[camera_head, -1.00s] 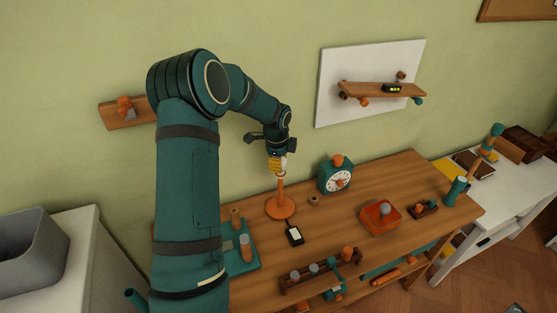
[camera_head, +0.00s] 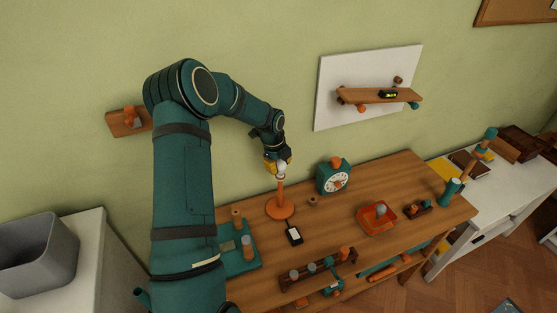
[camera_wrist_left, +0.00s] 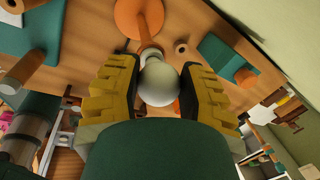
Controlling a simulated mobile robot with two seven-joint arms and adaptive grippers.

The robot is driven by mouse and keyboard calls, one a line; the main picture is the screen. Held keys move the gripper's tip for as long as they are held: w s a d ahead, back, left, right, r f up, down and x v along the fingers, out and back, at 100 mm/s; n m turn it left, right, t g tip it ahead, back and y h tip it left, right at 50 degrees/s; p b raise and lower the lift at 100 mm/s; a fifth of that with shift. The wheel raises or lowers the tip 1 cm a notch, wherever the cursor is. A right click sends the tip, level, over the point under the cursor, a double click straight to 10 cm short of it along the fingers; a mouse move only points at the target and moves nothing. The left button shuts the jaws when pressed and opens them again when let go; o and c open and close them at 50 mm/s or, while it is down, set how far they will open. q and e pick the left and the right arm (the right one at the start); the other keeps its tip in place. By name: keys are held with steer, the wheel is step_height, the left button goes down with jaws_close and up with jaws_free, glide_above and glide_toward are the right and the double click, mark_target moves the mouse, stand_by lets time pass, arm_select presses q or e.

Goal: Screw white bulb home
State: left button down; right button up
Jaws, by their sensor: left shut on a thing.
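The white bulb (camera_head: 281,168) sits at the top of the orange lamp stand (camera_head: 281,208), whose round base rests on the wooden table. My left gripper (camera_head: 278,163) comes down over the bulb from above, shut on it. In the left wrist view the white bulb (camera_wrist_left: 159,83) lies between the two yellow ridged fingers (camera_wrist_left: 160,92), with the orange stand (camera_wrist_left: 140,20) beyond it. The joint between bulb and socket is mostly hidden by the bulb. My right gripper does not show.
An orange tray (camera_head: 376,218), a wooden rack (camera_head: 318,267) and a teal block (camera_head: 240,258) stand around. Bare tabletop lies between them.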

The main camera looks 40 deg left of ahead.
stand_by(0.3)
arm_select(q)
steer(key=m+p, duration=0.2)
steer(key=shift+w+r+m+h, duration=0.1)
steer(key=shift+r+m+h, duration=0.1)
steer(key=shift+m+h, duration=0.1)
steer(key=shift+f+m, duration=0.15)
steer(key=shift+m, duration=0.45)
steer(key=shift+w+m+p, duration=0.1)
steer(key=shift+m+p, duration=0.65)
steer(key=shift+m, duration=0.45)
steer(key=shift+m+g+h, duration=0.3)
steer(key=shift+m, duration=0.2)
